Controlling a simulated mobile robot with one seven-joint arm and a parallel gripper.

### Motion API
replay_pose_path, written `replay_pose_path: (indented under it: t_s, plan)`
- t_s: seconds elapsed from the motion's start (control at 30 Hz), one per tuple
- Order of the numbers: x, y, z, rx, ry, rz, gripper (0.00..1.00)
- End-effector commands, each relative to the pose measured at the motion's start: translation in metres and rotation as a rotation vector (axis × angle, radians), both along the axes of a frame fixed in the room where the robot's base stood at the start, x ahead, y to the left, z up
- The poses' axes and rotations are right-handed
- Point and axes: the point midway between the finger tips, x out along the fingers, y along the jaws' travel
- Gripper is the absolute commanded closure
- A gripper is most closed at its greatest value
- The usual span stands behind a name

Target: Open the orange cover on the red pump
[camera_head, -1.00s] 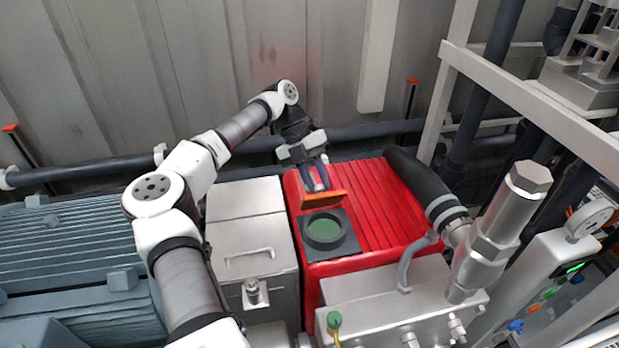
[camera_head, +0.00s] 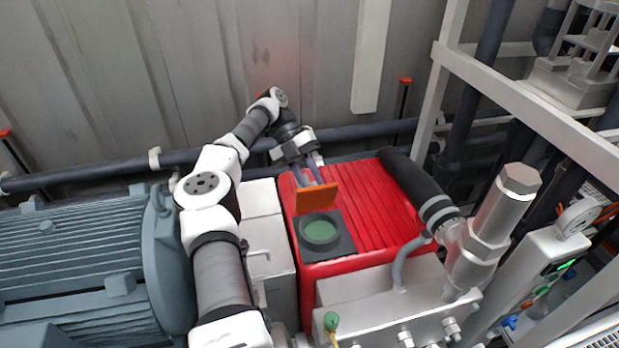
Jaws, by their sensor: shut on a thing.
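The red pump (camera_head: 375,205) has a ribbed top. A dark square port with a round green opening (camera_head: 320,232) sits at its front left. The orange cover (camera_head: 316,197) stands tilted up at the back of this port, so the green opening is uncovered. My gripper (camera_head: 313,181) comes from behind and above, with its fingers at the cover's upper edge, and it is shut on the cover. The fingertips are partly hidden by the cover.
A blue-grey ribbed motor (camera_head: 75,255) stands at the left. A grey box (camera_head: 262,235) is beside the pump. A dark pipe (camera_head: 415,185) and a steel fitting (camera_head: 490,240) stand at the right. A white frame (camera_head: 530,105) rises behind them.

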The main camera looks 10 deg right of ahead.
Motion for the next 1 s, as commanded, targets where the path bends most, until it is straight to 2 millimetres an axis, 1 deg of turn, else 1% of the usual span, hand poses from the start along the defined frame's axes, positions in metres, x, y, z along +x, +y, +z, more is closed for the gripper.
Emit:
replay_pose_path:
  t_s: [0.17, 0.2, 0.37, 0.8, 1.0]
  plan:
    - [0.0003, -0.0001, 0.0005, -0.002, -0.001, 0.001, 1.0]
    - [0.0003, -0.0001, 0.0005, -0.002, -0.001, 0.001, 0.74]
    - [0.0001, 0.0, 0.0004, -0.001, -0.002, 0.0, 0.53]
    - [-0.0003, 0.0001, 0.0001, 0.0, -0.003, 0.0, 0.53]
    - [-0.0031, 0.0008, 0.0009, 0.0, -0.038, -0.001, 0.53]
